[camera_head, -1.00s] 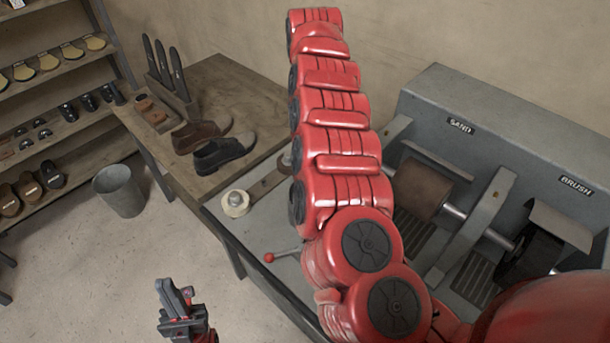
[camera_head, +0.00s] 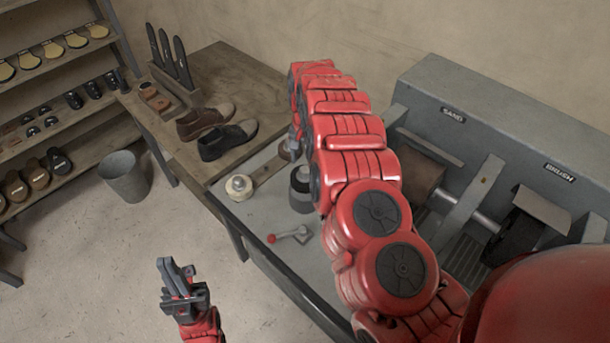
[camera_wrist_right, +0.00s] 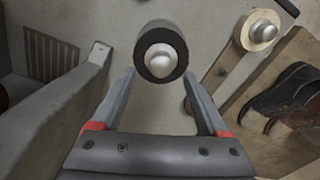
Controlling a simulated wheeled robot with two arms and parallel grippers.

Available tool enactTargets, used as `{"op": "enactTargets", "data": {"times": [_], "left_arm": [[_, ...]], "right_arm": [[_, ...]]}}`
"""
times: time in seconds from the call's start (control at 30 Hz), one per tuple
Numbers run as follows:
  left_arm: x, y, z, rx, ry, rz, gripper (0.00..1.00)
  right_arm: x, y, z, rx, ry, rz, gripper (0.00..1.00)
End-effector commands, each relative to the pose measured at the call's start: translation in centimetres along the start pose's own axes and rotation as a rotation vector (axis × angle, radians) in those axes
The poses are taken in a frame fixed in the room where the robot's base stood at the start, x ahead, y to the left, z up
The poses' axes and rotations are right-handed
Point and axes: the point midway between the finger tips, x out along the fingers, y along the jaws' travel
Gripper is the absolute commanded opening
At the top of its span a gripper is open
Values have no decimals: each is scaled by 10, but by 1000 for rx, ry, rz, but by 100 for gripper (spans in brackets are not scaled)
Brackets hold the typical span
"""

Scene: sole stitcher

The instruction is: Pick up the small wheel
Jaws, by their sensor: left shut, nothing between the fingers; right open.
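My left gripper (camera_head: 176,280) is shut and empty over the floor.
A red-knobbed lever (camera_head: 272,239) is near the front edge. A grey machine (camera_head: 500,130) with rollers fills the right. Shoes (camera_head: 228,139) stand on a wooden table (camera_head: 240,85); a bin (camera_head: 125,177) is on the floor.

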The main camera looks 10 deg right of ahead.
Motion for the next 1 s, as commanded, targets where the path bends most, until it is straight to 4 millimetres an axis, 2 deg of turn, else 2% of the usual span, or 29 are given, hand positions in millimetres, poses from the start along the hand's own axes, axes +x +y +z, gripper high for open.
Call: {"op": "enactTargets", "data": {"times": [0.03,0.1,0.2,0.33,0.63,0.67,1.0], "left_arm": [[12,-1,-2,0,0,0,0],[20,-1,-3,0,1,0,0],[20,-1,-4,0,0,0,0],[23,-1,-4,0,0,0,0],[23,-1,-4,0,0,0,0],[23,-1,-4,0,0,0,0],[23,-1,-4,0,0,0,0]], "right_arm": [[2,1,3,-1,-3,5,77],[11,0,5,-1,-2,4,77],[25,0,4,0,-1,5,77],[34,-1,4,-1,0,2,77],[37,-1,4,-1,0,0,77],[37,-1,4,-1,0,0,73],[37,-1,4,-1,0,0,12]]}}
